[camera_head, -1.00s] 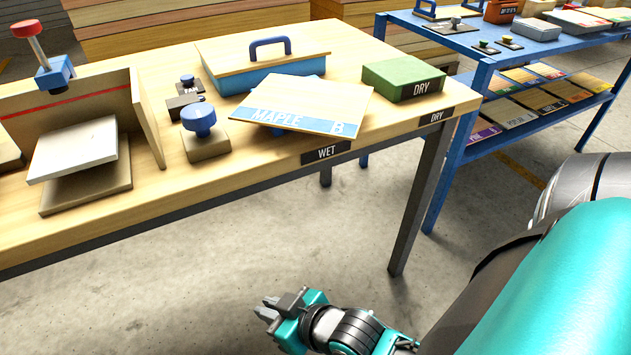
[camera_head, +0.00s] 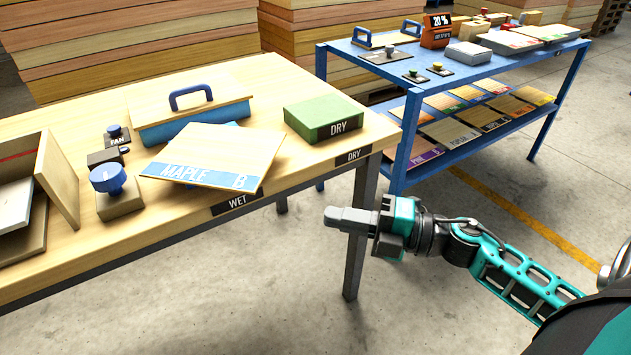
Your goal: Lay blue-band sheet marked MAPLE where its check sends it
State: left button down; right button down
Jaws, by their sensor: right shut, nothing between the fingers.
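The blue-band sheet (camera_head: 222,150) marked MAPLE and B lies tilted on the wooden table, above the WET label (camera_head: 236,202). What it rests on is mostly hidden under it; a blue box (camera_head: 165,130) with a handled wooden lid stands right behind it. A green block (camera_head: 322,117) marked DRY sits to its right, above the DRY edge label (camera_head: 353,155). My right gripper (camera_head: 350,220) is shut and empty, in the air in front of the table's right end, below and right of the sheet. My left gripper is not in view.
A blue shelf (camera_head: 412,152) stands behind right with a red display (camera_head: 437,30) reading 20 %, boxes on top and several sheets below. A blue-knobbed block (camera_head: 118,200) and a wooden stand (camera_head: 57,180) are on the table's left. The table leg (camera_head: 358,240) is close to my right gripper.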

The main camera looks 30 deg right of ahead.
jog(key=w+d+x, duration=0.1)
jog(key=x, duration=1.1)
jog(key=shift+w+d+n+g+p, duration=0.3)
jog(key=shift+w+n+p, duration=0.05)
jog(key=shift+w+n, duration=0.1)
jog(key=w, duration=0.4)
jog(key=shift+w, duration=0.1)
